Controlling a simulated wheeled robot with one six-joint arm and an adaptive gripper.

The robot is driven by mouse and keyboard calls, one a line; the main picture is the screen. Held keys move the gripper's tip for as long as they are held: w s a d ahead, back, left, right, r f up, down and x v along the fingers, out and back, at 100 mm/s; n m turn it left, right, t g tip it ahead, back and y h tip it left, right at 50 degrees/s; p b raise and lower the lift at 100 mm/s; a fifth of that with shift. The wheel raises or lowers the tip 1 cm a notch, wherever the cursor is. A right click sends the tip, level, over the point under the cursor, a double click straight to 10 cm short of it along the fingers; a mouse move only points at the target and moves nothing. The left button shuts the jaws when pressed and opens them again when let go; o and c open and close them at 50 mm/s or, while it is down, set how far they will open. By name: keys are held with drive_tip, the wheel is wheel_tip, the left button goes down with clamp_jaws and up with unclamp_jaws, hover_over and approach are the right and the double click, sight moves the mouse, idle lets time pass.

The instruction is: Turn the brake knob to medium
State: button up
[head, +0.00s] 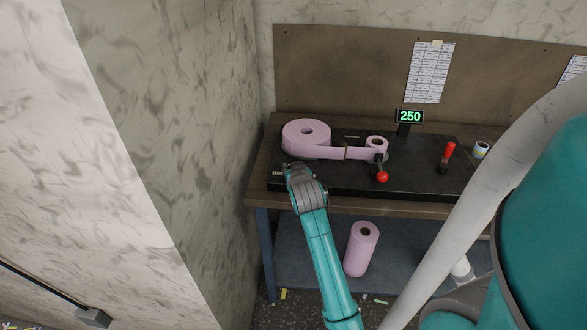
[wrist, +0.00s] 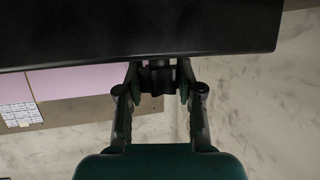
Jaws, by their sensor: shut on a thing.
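The dark brake knob (wrist: 161,82) shows in the wrist view between the two fingertips, at the edge of the black machine bed. My gripper (wrist: 159,74) is shut on it, one finger on each side. In the head view, my arm's end (head: 291,172) is at the left front of the black machine bed (head: 335,182) and hides the knob. The knob's pointer and its setting marks cannot be read. A small pale label (head: 277,173) lies just left of my arm's end.
A wide pink roll (head: 303,132) feeds a strip to a smaller pink roll (head: 376,142). A red-ball lever (head: 382,176), a red-handled lever (head: 448,154) and a display reading 250 (head: 410,116) are further right. Another pink roll (head: 362,249) stands below the bench.

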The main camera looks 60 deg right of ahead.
drive_tip(key=o, duration=1.2)
drive_tip(key=v, duration=1.2)
